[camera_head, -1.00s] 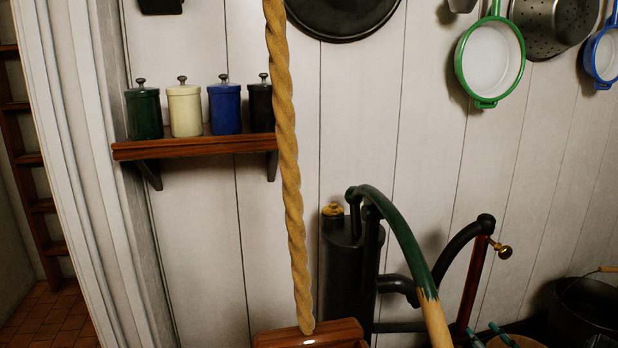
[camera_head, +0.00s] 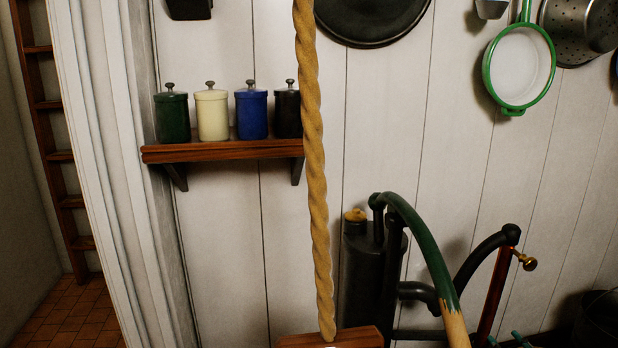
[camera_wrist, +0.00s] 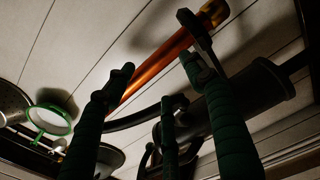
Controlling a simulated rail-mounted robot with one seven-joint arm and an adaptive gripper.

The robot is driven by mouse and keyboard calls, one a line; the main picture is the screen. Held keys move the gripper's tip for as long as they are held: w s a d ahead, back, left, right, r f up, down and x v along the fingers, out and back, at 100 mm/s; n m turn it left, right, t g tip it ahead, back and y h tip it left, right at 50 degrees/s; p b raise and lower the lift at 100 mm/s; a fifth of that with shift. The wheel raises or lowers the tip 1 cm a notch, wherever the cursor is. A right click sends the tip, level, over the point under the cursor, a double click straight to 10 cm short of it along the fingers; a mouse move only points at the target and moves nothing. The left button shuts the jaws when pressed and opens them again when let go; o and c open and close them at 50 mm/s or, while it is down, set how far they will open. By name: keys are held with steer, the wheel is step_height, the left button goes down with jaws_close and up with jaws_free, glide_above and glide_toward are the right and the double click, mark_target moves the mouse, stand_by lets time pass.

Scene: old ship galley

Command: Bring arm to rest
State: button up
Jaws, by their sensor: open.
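My gripper (camera_wrist: 157,78) shows in the wrist view as dark green, ribbed fingers reaching up from the bottom edge. The fingers stand apart and nothing is held between them. Beyond them are a copper-coloured pipe (camera_wrist: 158,68) and a dark cylinder (camera_wrist: 250,92); I cannot tell how far off these are. I cannot make out the gripper or the rest of my arm for certain in the head view.
In the head view, a thick rope (camera_head: 315,170) hangs down to a wooden piece (camera_head: 345,340). A shelf (camera_head: 220,151) holds several lidded canisters. A black pump (camera_head: 375,270) with a green curved handle (camera_head: 425,235) stands right. A green-rimmed pan (camera_head: 520,65) hangs on the wall.

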step_height(320, 180, down, 9)
steer(key=b, duration=0.7)
steer(key=s+d+p, duration=0.2)
steer(key=s, duration=0.8)
steer(key=w+a+b, duration=0.2)
steer(key=w, duration=0.8)
step_height(320, 180, up, 34)
steer(key=p, duration=3.1)
steer(key=shift+r, duration=0.2)
steer(key=p, duration=0.2)
glide_toward(533, 266)
steer(key=shift+w, duration=0.2)
steer(key=shift+r, duration=0.1)
